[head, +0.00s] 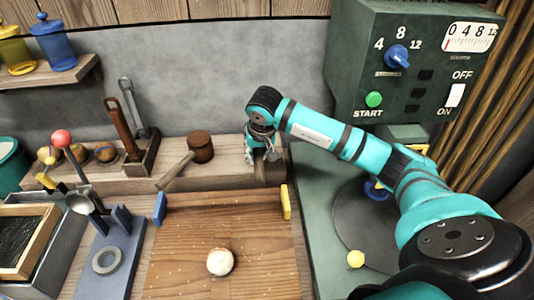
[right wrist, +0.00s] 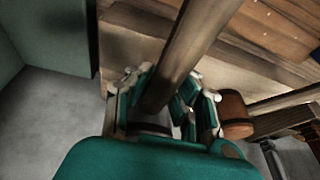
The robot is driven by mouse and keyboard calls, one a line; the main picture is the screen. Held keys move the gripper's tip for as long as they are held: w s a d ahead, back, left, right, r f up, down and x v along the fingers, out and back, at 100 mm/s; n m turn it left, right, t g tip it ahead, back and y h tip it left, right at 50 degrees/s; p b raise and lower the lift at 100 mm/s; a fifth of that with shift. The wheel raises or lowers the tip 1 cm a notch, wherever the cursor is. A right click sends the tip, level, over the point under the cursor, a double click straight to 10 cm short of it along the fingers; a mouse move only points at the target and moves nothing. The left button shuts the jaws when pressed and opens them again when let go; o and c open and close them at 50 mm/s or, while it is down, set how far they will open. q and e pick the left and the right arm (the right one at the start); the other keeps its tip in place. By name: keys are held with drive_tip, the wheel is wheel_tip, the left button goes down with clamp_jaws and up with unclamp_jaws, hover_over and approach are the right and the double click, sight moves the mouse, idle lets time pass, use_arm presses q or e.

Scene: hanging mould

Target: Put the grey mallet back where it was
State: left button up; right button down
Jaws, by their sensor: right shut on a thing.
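My right gripper (head: 262,152) reaches over the wooden ledge at the back, right of the brown mallet. It is shut on a long greyish wooden handle, which I take to be the grey mallet (right wrist: 188,50). In the right wrist view that handle runs upward from between the fingers (right wrist: 160,98). The mallet's head cannot be made out clearly, and in the head view the gripper largely hides the mallet. My left gripper is not in view.
The wooden ledge (head: 225,176) carries a tool holder (head: 143,160) at left. A wooden board (head: 190,265) with a white ball (head: 220,262) lies in front. A dark green control box (head: 365,75) stands at the back right, near my right arm.

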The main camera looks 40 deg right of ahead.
drive_tip(key=d, duration=0.2)
drive_tip(key=w+d, duration=0.1)
drive_tip(key=shift+d+f, duration=0.1)
drive_tip(key=shift+d, duration=0.25)
drive_tip(key=shift+d+f, duration=0.1)
drive_tip(key=shift+f, duration=0.05)
drive_tip(key=shift+f+p, duration=0.4)
drive_tip(key=shift+f, duration=1.35)
drive_tip(key=c, duration=1.2)
unclamp_jaws()
drive_tip(key=v, duration=1.2)
drive_tip(key=shift+s+r, duration=0.1)
drive_tip(key=shift+r, duration=0.05)
